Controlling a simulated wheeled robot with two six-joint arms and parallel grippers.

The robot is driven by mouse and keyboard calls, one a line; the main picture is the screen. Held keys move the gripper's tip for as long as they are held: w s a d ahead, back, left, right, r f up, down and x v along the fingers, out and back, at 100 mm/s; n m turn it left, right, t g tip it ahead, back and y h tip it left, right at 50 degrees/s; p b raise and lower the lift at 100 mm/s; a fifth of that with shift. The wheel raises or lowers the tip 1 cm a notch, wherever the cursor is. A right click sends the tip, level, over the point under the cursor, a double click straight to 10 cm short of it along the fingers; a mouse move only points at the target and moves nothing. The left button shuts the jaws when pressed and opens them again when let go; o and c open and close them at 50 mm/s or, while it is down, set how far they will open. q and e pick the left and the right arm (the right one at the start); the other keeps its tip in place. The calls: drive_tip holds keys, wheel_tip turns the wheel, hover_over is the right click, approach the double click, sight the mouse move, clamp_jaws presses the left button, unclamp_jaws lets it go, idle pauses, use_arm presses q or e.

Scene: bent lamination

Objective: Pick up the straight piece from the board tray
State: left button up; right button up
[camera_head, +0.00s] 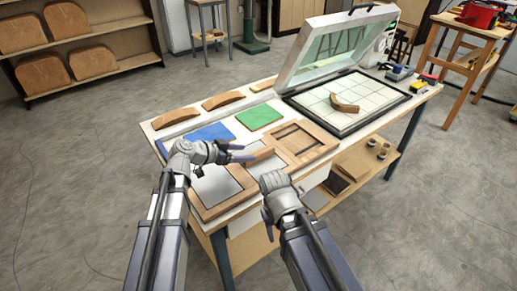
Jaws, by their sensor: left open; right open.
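A wooden tray with compartments (324,149) lies at the front right of the white bench. A short brown wooden piece (259,155) shows by its left side; I cannot tell clearly whether it is the straight piece. My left gripper (243,153) is open just left of this piece, pointing right, with nothing visible between its fingers. My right gripper (274,180) is open in front of the tray, its fingers mostly hidden by its own wrist.
A blue mat (208,134) and a green mat (259,117) lie behind the trays. Curved wooden pieces (222,100) line the back edge. An open-lidded press (345,115) at the right has a curved brown piece (344,105) on its grid. Small tools lie beyond it.

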sight(257, 153)
use_arm(q)
drive_tip(key=shift+b+x, duration=0.7)
drive_tip(key=shift+x, duration=0.6)
drive_tip(key=shift+w+d+f+b, duration=0.2)
drive_tip(key=shift+f+b, duration=0.05)
drive_tip(key=shift+b, duration=0.05)
drive_tip(key=b+x, duration=0.2)
drive_tip(key=x, duration=0.2)
drive_tip(key=shift+w+d+f, duration=0.1)
drive_tip(key=shift+w+f, duration=0.05)
drive_tip(key=shift+f, duration=0.1)
drive_tip(key=shift+c, duration=0.2)
clamp_jaws()
